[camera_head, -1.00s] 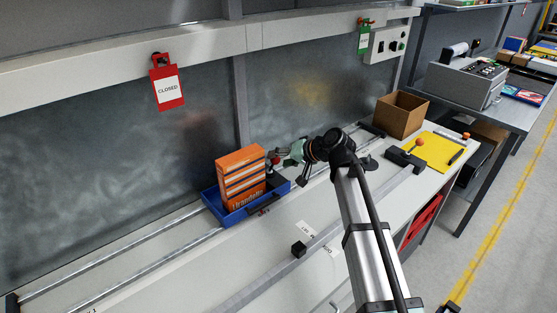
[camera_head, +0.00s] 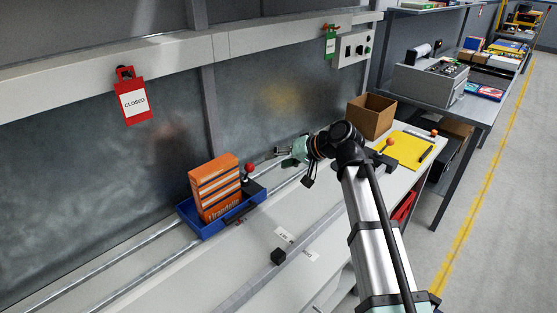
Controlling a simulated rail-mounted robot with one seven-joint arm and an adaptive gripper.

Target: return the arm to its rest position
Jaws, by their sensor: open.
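My arm (camera_head: 372,230) reaches up from the lower right and bends at a black joint. My gripper (camera_head: 281,152) points left at the arm's end, beyond a teal wrist section. It is open, small in the picture, with nothing visible between its fingers. It is above the rails, to the right of the blue tray (camera_head: 205,229) and apart from it. An orange box (camera_head: 215,187) stands upright in the tray. A red ball knob (camera_head: 249,167) on a black base is at the tray's right end, left of my gripper.
A cardboard box (camera_head: 369,118), a yellow mat (camera_head: 405,149) and an orange ball knob (camera_head: 390,142) lie right of the arm. A red CLOSED tag (camera_head: 132,98) hangs at the back. Floor at right is clear.

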